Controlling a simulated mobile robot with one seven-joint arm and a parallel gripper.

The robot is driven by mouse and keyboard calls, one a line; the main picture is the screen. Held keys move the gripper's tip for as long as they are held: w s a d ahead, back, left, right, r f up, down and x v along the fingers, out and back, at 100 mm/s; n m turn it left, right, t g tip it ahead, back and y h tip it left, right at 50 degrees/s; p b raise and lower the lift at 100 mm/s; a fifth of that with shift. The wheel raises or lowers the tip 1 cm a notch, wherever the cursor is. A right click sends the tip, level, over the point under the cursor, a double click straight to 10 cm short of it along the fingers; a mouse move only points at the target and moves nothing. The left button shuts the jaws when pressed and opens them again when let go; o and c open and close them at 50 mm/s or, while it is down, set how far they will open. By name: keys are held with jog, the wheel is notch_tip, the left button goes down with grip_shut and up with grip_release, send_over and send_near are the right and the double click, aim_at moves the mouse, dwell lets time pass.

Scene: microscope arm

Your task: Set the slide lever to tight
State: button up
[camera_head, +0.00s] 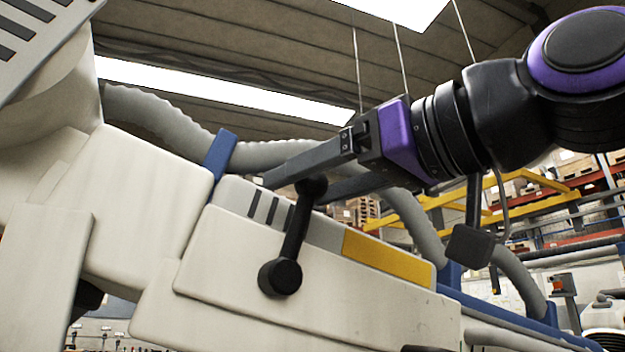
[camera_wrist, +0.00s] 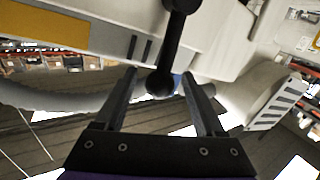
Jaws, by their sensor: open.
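The slide lever (camera_head: 295,238) is a black bar on the side of the pale machine arm. In the wrist view the lever (camera_wrist: 172,45) runs from the top edge down to a rounded end between the fingers. My gripper (camera_head: 296,188) is open around the lever's upper end, one finger on each side. It also shows in the wrist view (camera_wrist: 160,72), with gaps beside the lever; I cannot tell whether either finger touches it.
The pale machine arm (camera_head: 310,305) fills the lower middle. A yellow panel (camera_head: 387,258) lies right of the lever. A grey hose (camera_head: 160,118) runs behind my gripper, held by a blue bracket (camera_head: 219,153). Warehouse shelves stand at the far right.

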grip_shut()
dwell(0.4)
dwell(1.1)
